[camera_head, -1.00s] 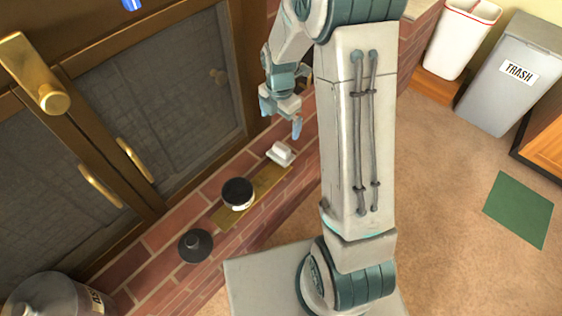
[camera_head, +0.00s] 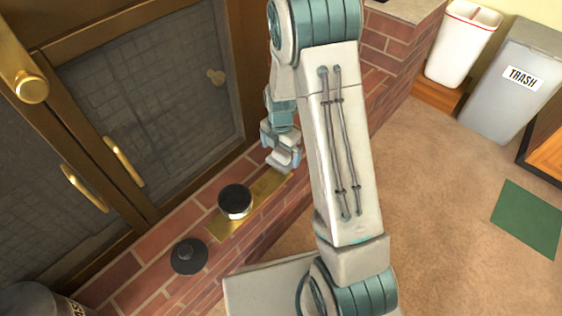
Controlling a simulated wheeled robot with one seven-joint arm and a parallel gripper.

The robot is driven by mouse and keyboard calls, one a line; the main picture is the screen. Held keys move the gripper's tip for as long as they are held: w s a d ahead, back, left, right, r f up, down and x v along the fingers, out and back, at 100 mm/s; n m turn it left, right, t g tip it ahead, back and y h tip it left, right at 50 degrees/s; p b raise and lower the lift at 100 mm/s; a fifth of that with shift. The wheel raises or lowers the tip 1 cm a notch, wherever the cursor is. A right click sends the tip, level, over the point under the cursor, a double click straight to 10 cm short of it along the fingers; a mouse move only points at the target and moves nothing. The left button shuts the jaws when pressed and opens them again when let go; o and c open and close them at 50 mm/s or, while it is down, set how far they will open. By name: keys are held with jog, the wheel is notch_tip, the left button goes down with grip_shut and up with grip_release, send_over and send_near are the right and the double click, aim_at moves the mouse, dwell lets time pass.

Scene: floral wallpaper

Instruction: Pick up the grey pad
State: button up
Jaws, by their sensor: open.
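The grey pad (camera_head: 285,157) looks like a small pale grey-white block. It lies at the far end of a brass-coloured strip (camera_head: 228,224) on the brick ledge. My gripper (camera_head: 281,161) is down at the pad, its open fingers appearing on either side of it. The gripper partly hides the pad, and I cannot tell whether the fingers touch it.
A dark-topped round jar (camera_head: 234,201) stands on the strip, nearer than the pad. A black disc with a knob (camera_head: 188,256) sits further left on the bricks (camera_head: 175,224).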

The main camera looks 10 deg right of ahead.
aim_at(281, 153)
notch_tip(281, 153, down, 3)
jog(key=shift+d+f+b, duration=0.1)
jog(key=shift+f+b, duration=0.1)
jog(key=shift+b, duration=0.4)
jog(key=shift+r, duration=0.1)
jog(key=c, duration=1.1)
jog(key=shift+c, duration=0.2)
jog(key=shift+r+p, duration=0.4)
jog(key=shift+r, duration=0.1)
notch_tip(281, 153, up, 4)
jog(key=shift+p, duration=1.1)
jog(key=s+d+r+p, duration=0.3)
jog(key=d+r, duration=0.3)
jog(key=d, duration=0.5)
jog(key=shift+s+p, duration=0.15)
jog(key=shift+p, duration=0.2)
jog(key=shift+d, duration=0.1)
jog(key=shift+o, duration=1.1)
